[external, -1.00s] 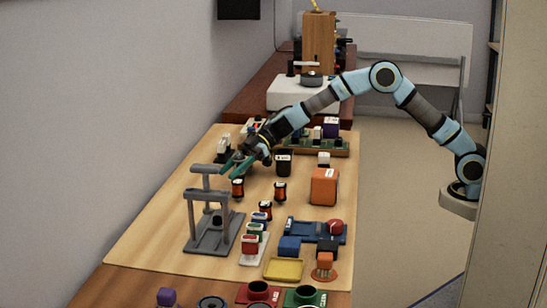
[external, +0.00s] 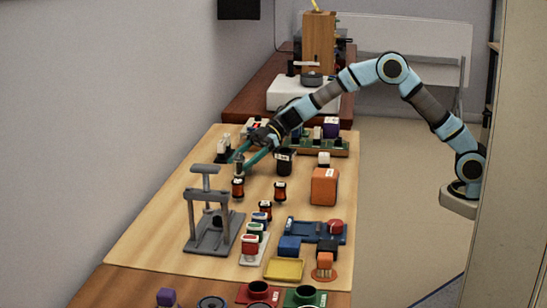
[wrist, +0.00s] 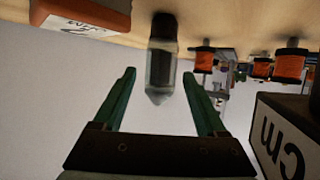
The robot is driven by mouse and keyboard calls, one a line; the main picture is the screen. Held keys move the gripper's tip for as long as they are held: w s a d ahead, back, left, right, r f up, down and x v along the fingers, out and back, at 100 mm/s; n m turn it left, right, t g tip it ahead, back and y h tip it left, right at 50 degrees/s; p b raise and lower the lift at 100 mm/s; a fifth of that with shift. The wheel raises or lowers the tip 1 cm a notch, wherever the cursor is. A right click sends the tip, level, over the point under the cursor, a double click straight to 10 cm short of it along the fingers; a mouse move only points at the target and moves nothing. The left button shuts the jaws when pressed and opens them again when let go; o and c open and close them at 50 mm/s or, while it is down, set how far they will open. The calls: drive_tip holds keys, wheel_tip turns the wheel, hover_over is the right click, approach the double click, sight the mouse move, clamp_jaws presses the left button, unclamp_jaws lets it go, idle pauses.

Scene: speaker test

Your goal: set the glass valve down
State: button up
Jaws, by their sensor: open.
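The glass valve (wrist: 161,62) has a dark base and a clear, pointed glass end. In the wrist view, where the table shows at the top, its base is against the table and its glass points away from it. My gripper (wrist: 159,76) is open, with one green finger on each side of the valve and a visible gap to both. In the external view my gripper (external: 239,158) is low over the left part of the table, and the small greyish valve (external: 239,168) shows at its fingertips, partly hidden.
Orange spools (external: 238,188) stand close in front of the valve. A dark labelled block (external: 284,162) and an orange box (external: 324,187) are to the right. A grey press frame (external: 212,225) stands nearer the camera. Bare wood lies between them.

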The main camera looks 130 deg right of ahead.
drive_tip(key=v, duration=0.7)
drive_tip(key=shift+s, duration=0.15)
